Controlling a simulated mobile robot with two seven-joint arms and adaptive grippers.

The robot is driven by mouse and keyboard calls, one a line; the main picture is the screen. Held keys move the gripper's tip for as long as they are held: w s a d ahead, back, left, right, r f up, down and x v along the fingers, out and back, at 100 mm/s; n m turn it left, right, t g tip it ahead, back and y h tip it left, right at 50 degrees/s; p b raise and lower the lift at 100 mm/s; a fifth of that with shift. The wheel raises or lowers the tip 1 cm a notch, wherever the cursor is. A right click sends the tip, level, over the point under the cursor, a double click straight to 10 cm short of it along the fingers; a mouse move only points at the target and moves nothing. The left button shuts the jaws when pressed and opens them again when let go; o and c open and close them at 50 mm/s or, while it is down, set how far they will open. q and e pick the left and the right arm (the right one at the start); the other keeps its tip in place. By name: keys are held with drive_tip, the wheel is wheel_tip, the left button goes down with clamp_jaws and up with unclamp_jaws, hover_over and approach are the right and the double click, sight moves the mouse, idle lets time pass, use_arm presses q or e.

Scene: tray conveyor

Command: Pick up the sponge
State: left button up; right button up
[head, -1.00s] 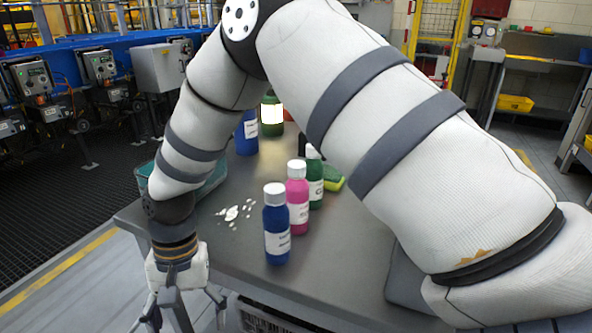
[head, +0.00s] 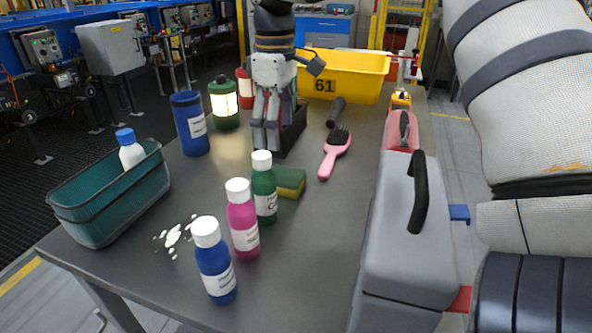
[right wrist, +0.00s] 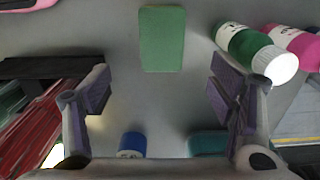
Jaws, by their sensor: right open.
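The sponge (head: 290,181), green on top and yellow on its side, lies on the grey table just behind the green bottle (head: 263,187). In the right wrist view the sponge (right wrist: 162,38) shows its green face near the top middle, ahead of the fingers. My right gripper (head: 266,140) points down over the table, behind and slightly left of the sponge in the head view. In the right wrist view my right gripper (right wrist: 160,92) is open, with nothing between its fingers. My left gripper is in neither current view.
Pink (head: 242,218) and blue (head: 214,260) bottles stand in front of the green one. A dark box (head: 291,134) is beside the gripper. A pink brush (head: 335,153), grey case (head: 405,235), teal bin (head: 110,196) and yellow bin (head: 345,76) surround the area. White bits (head: 173,236) lie left.

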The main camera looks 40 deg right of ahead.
sight(276, 173)
drive_tip(key=f, duration=1.1)
drive_tip(key=shift+w+a, duration=0.2)
drive_tip(key=shift+a, duration=0.05)
drive_tip(key=shift+r, duration=0.1)
drive_tip(key=c, duration=0.8)
